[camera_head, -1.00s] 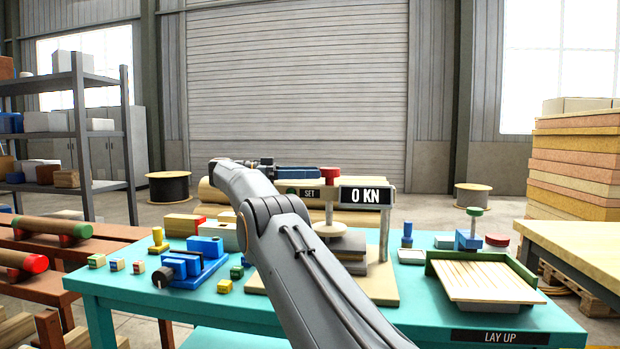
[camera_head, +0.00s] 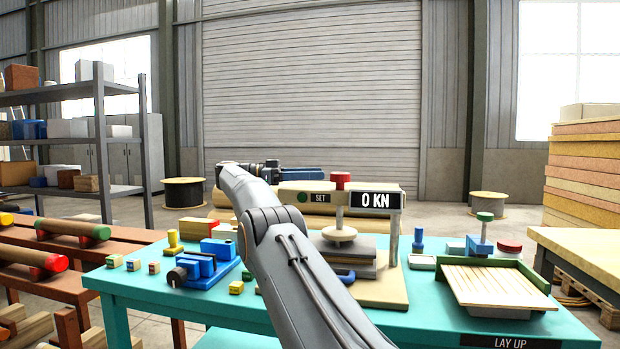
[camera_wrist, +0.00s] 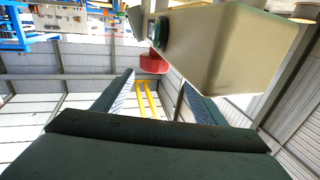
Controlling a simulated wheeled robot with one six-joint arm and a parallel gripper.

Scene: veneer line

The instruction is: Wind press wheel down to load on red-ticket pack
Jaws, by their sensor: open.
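The press stands on the teal table with a beige crossbeam (camera_head: 300,197) and a display (camera_head: 375,200) reading 0 KN. Its red wheel (camera_head: 341,177) tops a vertical screw. A round pale platen (camera_head: 340,234) sits below, over a stack of grey and brown sheets (camera_head: 350,256); I see no red ticket on it. My gripper (camera_head: 318,174) is open and empty, level with the wheel and left of it in the head view. In the wrist view the red wheel (camera_wrist: 153,63) shows beyond the fingertips, with the crossbeam (camera_wrist: 225,45) close at right.
A blue vise (camera_head: 205,270) and small coloured blocks stand left of the press. A blue clamp (camera_head: 345,276) lies near its base. At right are a slatted green tray (camera_head: 450,262), a green-topped blue fixture (camera_head: 480,243) and a red-topped puck (camera_head: 509,247).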

